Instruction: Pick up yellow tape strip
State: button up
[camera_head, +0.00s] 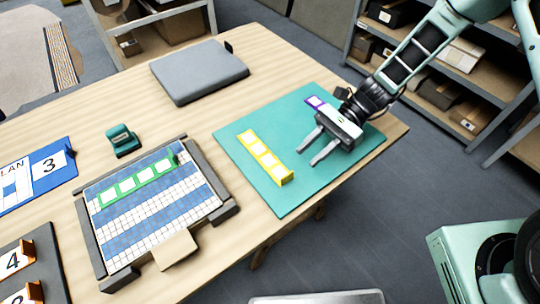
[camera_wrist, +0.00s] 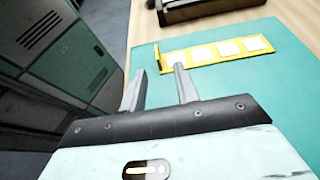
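The yellow tape strip (camera_head: 264,157) lies flat on the teal mat (camera_head: 232,130), with white squares along it and a small raised tab at its near end. In the wrist view the strip (camera_wrist: 202,54) lies beyond the fingertips, with its tabbed end closest to them. My gripper (camera_head: 308,150) is open and empty over the mat, to the right of the strip and apart from it. In the wrist view my gripper (camera_wrist: 156,72) shows both fingers spread, with nothing between them.
A short purple piece (camera_head: 315,102) lies on the mat beside my wrist. A framed mosaic panel (camera_head: 150,224) with a green strip (camera_head: 134,184) is left of the mat. A grey pad (camera_head: 199,72) and a teal tape dispenser (camera_head: 123,141) are on the table. Shelves (camera_head: 480,85) stand behind.

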aim_at(287, 175)
jog(key=p+x, duration=0.2)
jog(key=x, duration=0.6)
jog(key=shift+s+a+f, duration=0.15)
jog(key=shift+s+f, duration=0.05)
jog(key=shift+s, duration=0.1)
grip_shut()
